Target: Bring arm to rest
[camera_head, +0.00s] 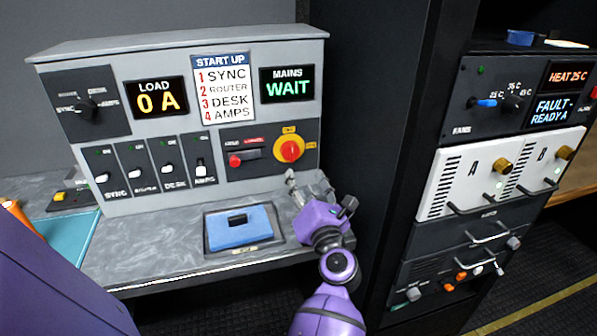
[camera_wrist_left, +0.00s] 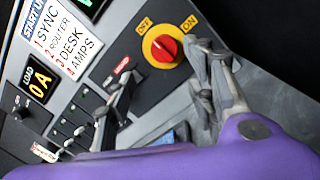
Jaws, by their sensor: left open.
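My left gripper (camera_head: 312,190), purple with grey fingers, is over the right part of the grey desk, just below and in front of the red knob on its yellow disc (camera_head: 290,149). Its jaws are apart and I see nothing held. In the left wrist view the open fingers (camera_wrist_left: 168,85) frame the panel, and the red knob (camera_wrist_left: 163,48) shows beyond them. I cannot tell whether a finger touches the panel. My right gripper is not in view.
The console (camera_head: 215,120) reads LOAD 0 A and MAINS WAIT and carries several switches. A dark rack wall (camera_head: 375,120) stands close on the right, with equipment units (camera_head: 500,175) beyond.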

